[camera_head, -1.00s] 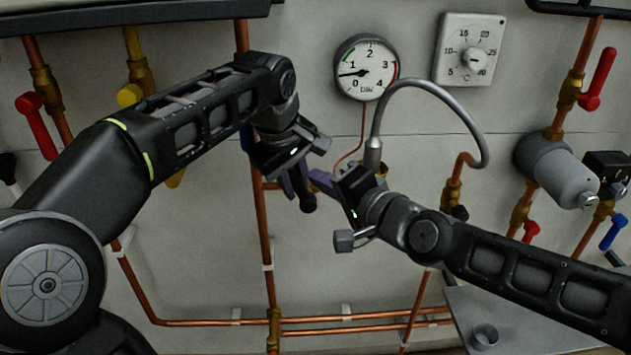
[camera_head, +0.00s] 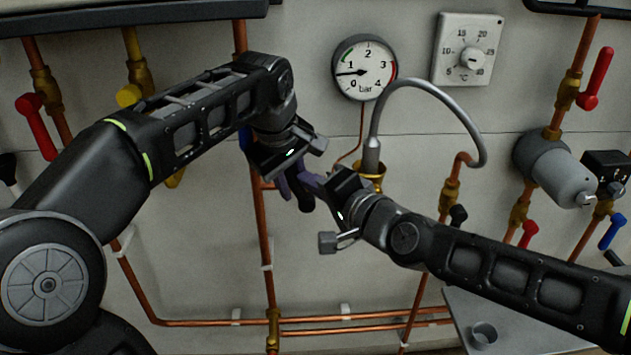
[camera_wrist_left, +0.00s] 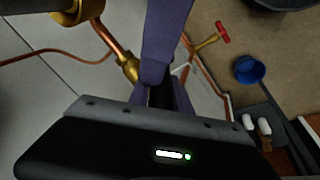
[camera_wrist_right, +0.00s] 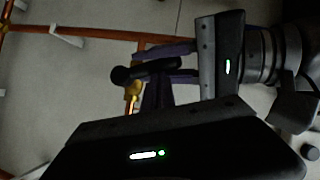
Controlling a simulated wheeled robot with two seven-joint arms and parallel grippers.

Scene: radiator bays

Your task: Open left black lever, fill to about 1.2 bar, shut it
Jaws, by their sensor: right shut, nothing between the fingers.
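The left black lever (camera_head: 306,204) shows between my two grippers, left of the silver filling hose (camera_head: 372,153); its dark round end also shows in the right wrist view (camera_wrist_right: 122,75). My left gripper (camera_head: 290,186) has its purple fingers on either side of the lever; whether they press on it I cannot tell. My right gripper (camera_head: 312,183) is shut and empty, its fingertips close to the lever and the left fingers. The pressure gauge (camera_head: 365,68) has its needle between 0 and 1, roughly 0.6 bar. The lever's valve body is mostly hidden.
A second black lever (camera_head: 458,215) sits on the pipe at the hose's right end. A thermostat dial (camera_head: 469,50), red levers (camera_head: 597,78) and a grey cylinder (camera_head: 556,170) are further right. Copper pipes cross the wall.

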